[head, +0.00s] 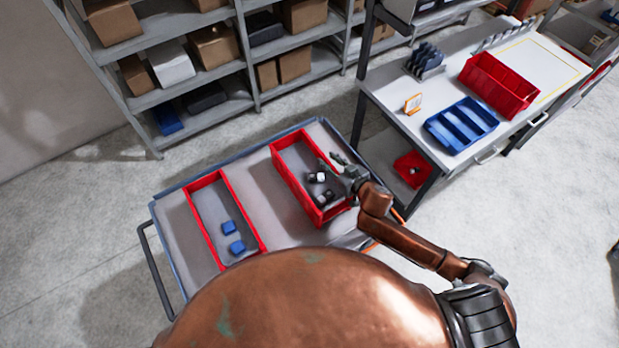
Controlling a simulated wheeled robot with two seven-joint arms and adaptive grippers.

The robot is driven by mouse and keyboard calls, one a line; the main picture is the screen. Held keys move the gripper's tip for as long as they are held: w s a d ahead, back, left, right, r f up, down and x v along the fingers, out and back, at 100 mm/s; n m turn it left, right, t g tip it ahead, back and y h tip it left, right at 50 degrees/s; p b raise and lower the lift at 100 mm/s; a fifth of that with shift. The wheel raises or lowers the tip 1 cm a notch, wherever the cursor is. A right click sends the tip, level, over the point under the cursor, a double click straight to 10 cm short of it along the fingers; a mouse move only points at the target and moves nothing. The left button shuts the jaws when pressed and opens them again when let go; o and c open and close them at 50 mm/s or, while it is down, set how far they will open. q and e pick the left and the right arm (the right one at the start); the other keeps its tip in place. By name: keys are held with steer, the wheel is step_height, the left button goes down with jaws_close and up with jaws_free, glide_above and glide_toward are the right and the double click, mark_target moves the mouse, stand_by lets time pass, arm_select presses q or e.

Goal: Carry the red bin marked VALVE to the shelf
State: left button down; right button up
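Two red bins stand on a grey cart (290,236). The left red bin (196,221) holds two blue blocks. The right red bin (290,184) holds several small black and white parts. I cannot read a VALVE marking on either bin. My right gripper (333,163) is at the right-hand long wall of the right bin, its fingers close to the rim. Whether they touch or clasp the wall is too small to tell. My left gripper is not in view. A grey shelf (190,93) with boxes stands at the back left.
Cardboard boxes (214,46) and a blue bin (166,118) fill parts of the shelf. A workbench (412,122) at the right carries a red bin, a blue tray (461,125) and an orange-edged card. Bare floor separates cart and shelf.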

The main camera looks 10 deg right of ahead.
steer(key=shift+w+a, duration=0.2)
jaws_close()
stand_by(0.8)
steer(key=shift+r, duration=0.15)
